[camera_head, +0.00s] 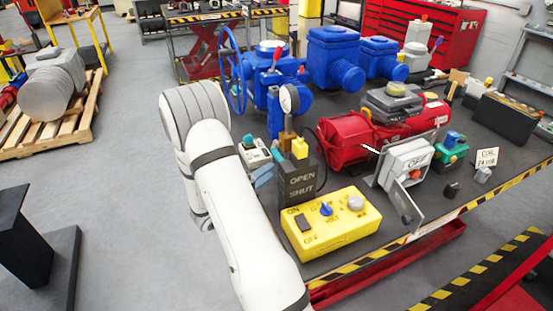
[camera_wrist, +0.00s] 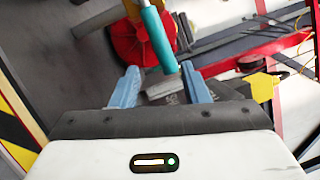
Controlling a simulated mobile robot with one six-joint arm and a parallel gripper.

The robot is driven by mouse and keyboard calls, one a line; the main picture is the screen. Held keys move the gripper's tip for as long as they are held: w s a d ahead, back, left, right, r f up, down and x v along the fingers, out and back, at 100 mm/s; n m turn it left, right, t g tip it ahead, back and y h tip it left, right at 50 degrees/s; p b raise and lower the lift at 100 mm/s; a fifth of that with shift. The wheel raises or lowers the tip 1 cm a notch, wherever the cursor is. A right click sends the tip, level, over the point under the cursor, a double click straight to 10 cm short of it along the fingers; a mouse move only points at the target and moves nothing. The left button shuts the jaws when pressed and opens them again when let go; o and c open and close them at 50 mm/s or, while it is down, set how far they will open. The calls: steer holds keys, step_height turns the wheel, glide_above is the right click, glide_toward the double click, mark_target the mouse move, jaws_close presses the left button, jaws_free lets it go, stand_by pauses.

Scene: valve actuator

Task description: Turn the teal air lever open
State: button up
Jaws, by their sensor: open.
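The teal air lever (camera_wrist: 158,38) is a round bar in the wrist view. It runs down from the top edge, and its near end lies between my fingertips in the picture, closer to the right finger. My gripper (camera_wrist: 160,69) has two pale blue fingers spread apart, with nothing clamped. I cannot tell whether the right finger touches the lever. In the head view my gripper (camera_head: 263,177) is beside the dark OPEN/SHUT sign (camera_head: 301,184), partly behind my arm. I cannot make out the lever there.
A red round part (camera_wrist: 128,42) sits behind the lever. A yellow control box (camera_head: 331,222) stands in front of the sign. A pressure gauge (camera_head: 288,98), blue valves (camera_head: 334,58) and a red actuator (camera_head: 347,138) crowd the bench behind. The floor at left is mostly clear.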

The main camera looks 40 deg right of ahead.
mark_target(279, 159)
steer(key=d+n, duration=0.2)
steer(key=w+d+r+n+t+p, duration=0.1)
steer(key=d, duration=0.1)
steer(key=d+n+t+h, duration=0.1)
steer(key=d+n, duration=0.1)
steer(key=shift+w+d+r+n+p, duration=0.25)
steer(key=shift+w+d+n+p, duration=0.05)
steer(key=shift+w+d+p, duration=0.1)
steer(key=shift+s, duration=0.1)
jaws_close()
stand_by(0.3)
steer(key=shift+a+f, duration=0.1)
steer(key=shift+a, duration=0.05)
